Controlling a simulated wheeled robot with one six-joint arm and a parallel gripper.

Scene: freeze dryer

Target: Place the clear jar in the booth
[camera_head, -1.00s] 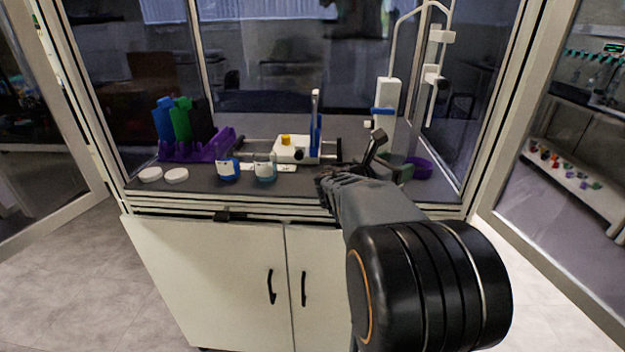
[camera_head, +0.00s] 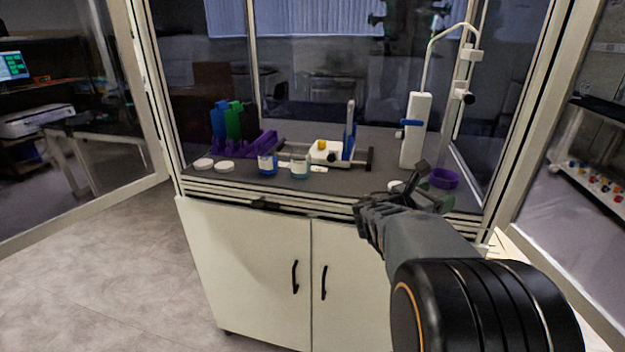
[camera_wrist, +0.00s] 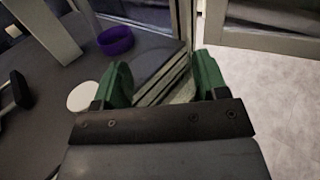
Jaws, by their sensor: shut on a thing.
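The booth (camera_head: 382,138) is a glass-walled bench enclosure with a dark floor above a white cabinet. My gripper (camera_head: 428,190) is at its front edge, on the right side, near a purple ring. In the wrist view, my gripper (camera_wrist: 163,85) has two green fingers set wide apart. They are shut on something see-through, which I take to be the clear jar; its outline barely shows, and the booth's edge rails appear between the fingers. Inside the booth stand a blue jar (camera_head: 267,165) and a clear-looking jar (camera_head: 300,169) with bluish contents.
The purple ring (camera_head: 443,178) and a white disc (camera_wrist: 82,97) lie on the booth floor near my gripper. A white stand (camera_head: 416,130) rises behind. A balance-like device (camera_head: 325,152), a purple rack (camera_head: 252,147) and two white lids (camera_head: 225,166) are farther left.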

